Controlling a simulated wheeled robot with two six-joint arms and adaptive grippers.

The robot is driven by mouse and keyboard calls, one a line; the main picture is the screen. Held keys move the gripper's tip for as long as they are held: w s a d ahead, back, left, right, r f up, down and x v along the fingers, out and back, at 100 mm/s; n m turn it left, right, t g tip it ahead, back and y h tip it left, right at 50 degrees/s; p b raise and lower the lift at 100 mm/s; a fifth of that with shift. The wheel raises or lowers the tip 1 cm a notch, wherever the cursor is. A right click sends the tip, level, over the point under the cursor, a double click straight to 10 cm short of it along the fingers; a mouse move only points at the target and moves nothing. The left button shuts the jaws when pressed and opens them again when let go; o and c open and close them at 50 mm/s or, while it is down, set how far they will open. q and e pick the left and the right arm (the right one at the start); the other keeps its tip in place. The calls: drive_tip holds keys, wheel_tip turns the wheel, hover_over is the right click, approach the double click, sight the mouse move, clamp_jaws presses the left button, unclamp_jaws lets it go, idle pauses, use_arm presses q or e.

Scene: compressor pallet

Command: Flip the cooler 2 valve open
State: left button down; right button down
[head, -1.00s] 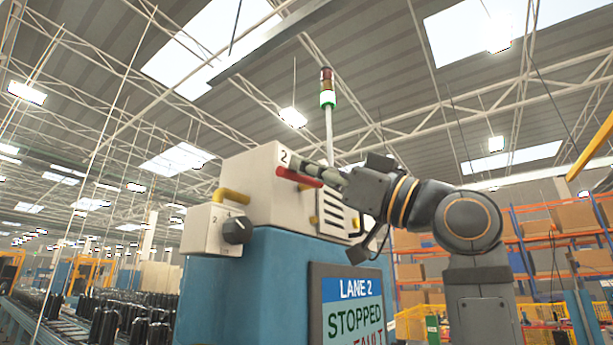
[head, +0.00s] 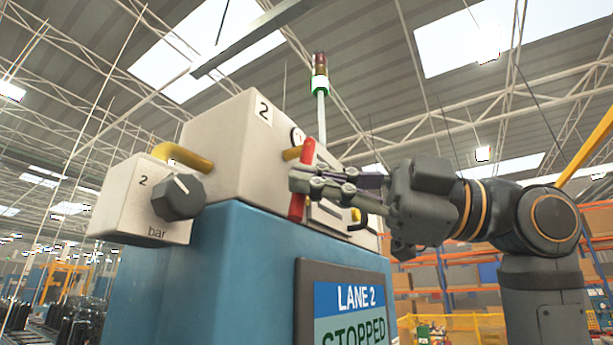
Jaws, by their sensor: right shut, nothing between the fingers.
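The cooler 2 unit (head: 218,128) is a cream box labelled "2" on top of a blue cabinet. Its valve lever (head: 308,151) is a red bar on the box's right face, standing nearly upright with a slight tilt. My right gripper (head: 295,182) reaches in from the right with its fingers shut and empty. Its fingertips cross in front of the lever's middle and hide part of it. I cannot tell whether they touch it. My left gripper is not in view.
A smaller box with a dark knob (head: 178,197) marked "bar" sticks out at the left. A yellow pipe (head: 185,156) links it to the cooler. A screen (head: 348,297) reading "LANE 2 STOPPED" is below. A signal tower (head: 320,88) rises behind with green lit.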

drive_tip(key=shift+w+d+f, duration=0.35)
drive_tip(key=shift+w+d, duration=0.25)
drive_tip(key=shift+w, duration=0.1)
idle(0.3)
idle(0.3)
